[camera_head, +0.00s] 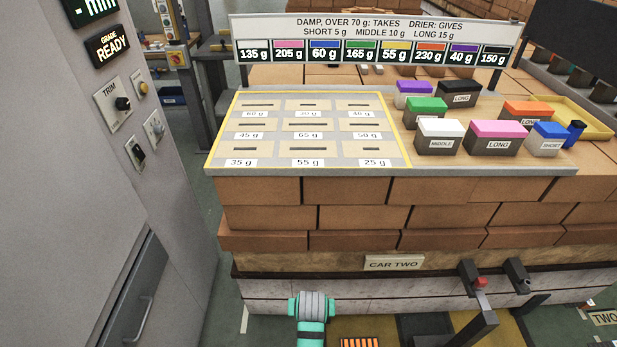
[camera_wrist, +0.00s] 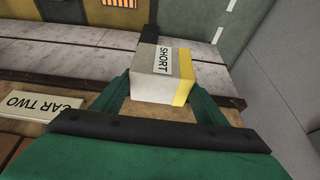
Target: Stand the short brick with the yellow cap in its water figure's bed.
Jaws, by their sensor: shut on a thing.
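My gripper (camera_wrist: 165,88) is shut on the short brick (camera_wrist: 150,85) in the wrist view. The brick is pale with a yellow cap (camera_wrist: 184,88) on its right end and a SHORT label; it is held clear of the car. The bed board (camera_head: 209,150) in the head view is grey with a yellow edge, with three rows of slotted beds, all empty. Labels read 60, a blurred 30, 40; 45, 65, 50; 35, 55, 25 g. The sign (camera_head: 385,27) shows 55 g under yellow, damp over 70 g takes, drier gives, short 5 g.
Several capped bricks stand right of the board, among them a white-capped one (camera_head: 439,135), a pink-capped one (camera_head: 495,137) and a blue-capped one (camera_head: 547,138). A yellow tray (camera_head: 590,125) lies behind them. A grey cabinet (camera_head: 90,200) stands at the left.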

